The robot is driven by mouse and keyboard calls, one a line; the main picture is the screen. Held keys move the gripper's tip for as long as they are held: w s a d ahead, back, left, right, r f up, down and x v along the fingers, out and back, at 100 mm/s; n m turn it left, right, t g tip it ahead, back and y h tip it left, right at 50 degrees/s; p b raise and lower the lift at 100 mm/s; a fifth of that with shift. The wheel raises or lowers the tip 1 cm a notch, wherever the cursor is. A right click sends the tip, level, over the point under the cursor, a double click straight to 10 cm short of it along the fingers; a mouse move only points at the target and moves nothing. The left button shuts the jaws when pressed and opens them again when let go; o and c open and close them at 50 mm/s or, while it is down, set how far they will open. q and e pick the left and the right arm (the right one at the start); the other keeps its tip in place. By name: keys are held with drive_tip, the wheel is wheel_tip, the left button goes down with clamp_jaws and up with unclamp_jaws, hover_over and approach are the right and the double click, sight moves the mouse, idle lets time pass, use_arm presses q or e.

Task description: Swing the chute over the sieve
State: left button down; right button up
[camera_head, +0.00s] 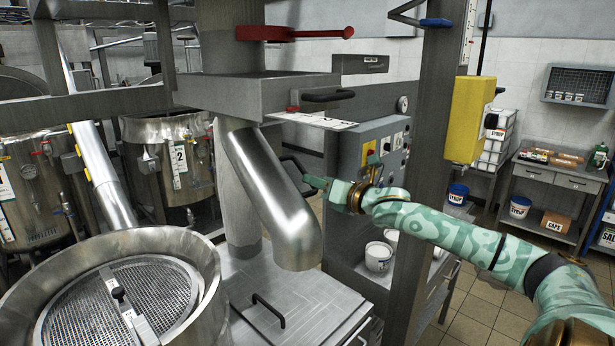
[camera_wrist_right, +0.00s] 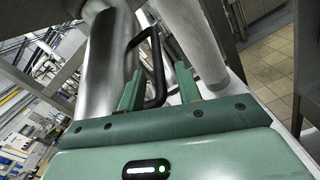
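The chute (camera_head: 270,195) is a bent, shiny metal pipe hanging below a grey housing, its lower end over the square-lidded platform. The sieve (camera_head: 150,292), a round perforated plate in a steel bowl, lies to the left, apart from the chute's end. My right gripper (camera_head: 317,183) is just right of the chute. In the right wrist view, my right gripper (camera_wrist_right: 158,78) has its fingers apart, with the chute's black handle (camera_wrist_right: 158,62) between them. A gap shows beside the bar, so the fingers do not look closed on it. The chute (camera_wrist_right: 107,65) fills the area behind. My left gripper is not in view.
A grey post (camera_head: 425,150) with a yellow box (camera_head: 467,118) stands near my right arm. A control panel (camera_head: 378,145) stands behind the gripper. A red lever (camera_head: 300,33) is above the housing. The space between chute and sieve looks clear.

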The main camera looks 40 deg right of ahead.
drive_tip(key=shift+w+a+p, duration=0.2)
drive_tip(key=shift+w+p, duration=0.5)
drive_tip(key=shift+w, duration=1.2)
drive_tip(key=shift+c, duration=0.3)
clamp_jaws()
